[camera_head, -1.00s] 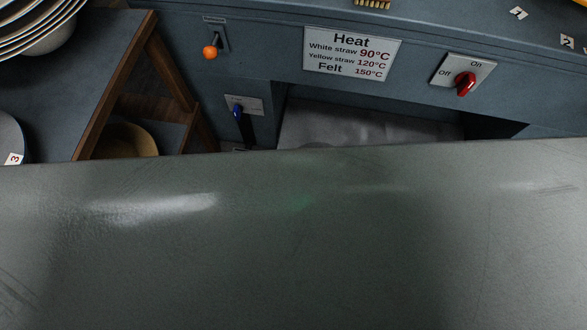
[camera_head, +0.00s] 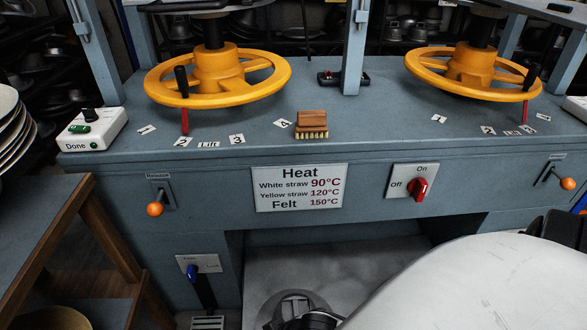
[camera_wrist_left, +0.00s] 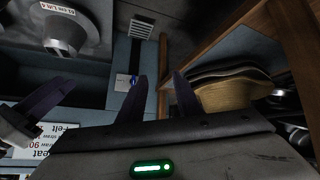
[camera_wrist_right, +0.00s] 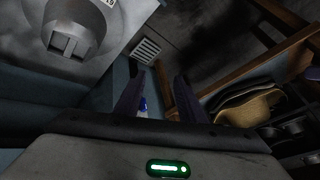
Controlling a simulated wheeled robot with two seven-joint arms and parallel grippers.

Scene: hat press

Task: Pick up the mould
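A grey metal mould (camera_head: 290,303) with a round rim shows at the bottom edge of the head view, in the recess under the press. Its lower part is cut off. A grey metal piece with a round boss, apparently this mould, shows at the upper left of the left wrist view (camera_wrist_left: 64,36) and right wrist view (camera_wrist_right: 76,32). A label is beside the boss. My left gripper (camera_wrist_left: 164,84) and right gripper (camera_wrist_right: 158,86) have gaps between their fingers, with nothing held. Both point beside the grey piece. Another dark finger shows left in the left wrist view.
The press has two yellow wheels (camera_head: 217,76), a heat sign (camera_head: 300,188), a red switch (camera_head: 419,189) and a blue-handled lever (camera_head: 196,280). A brush (camera_head: 311,125) lies on its top. A wooden-framed shelf (camera_head: 105,235) stands left. My pale arm covers the lower right.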

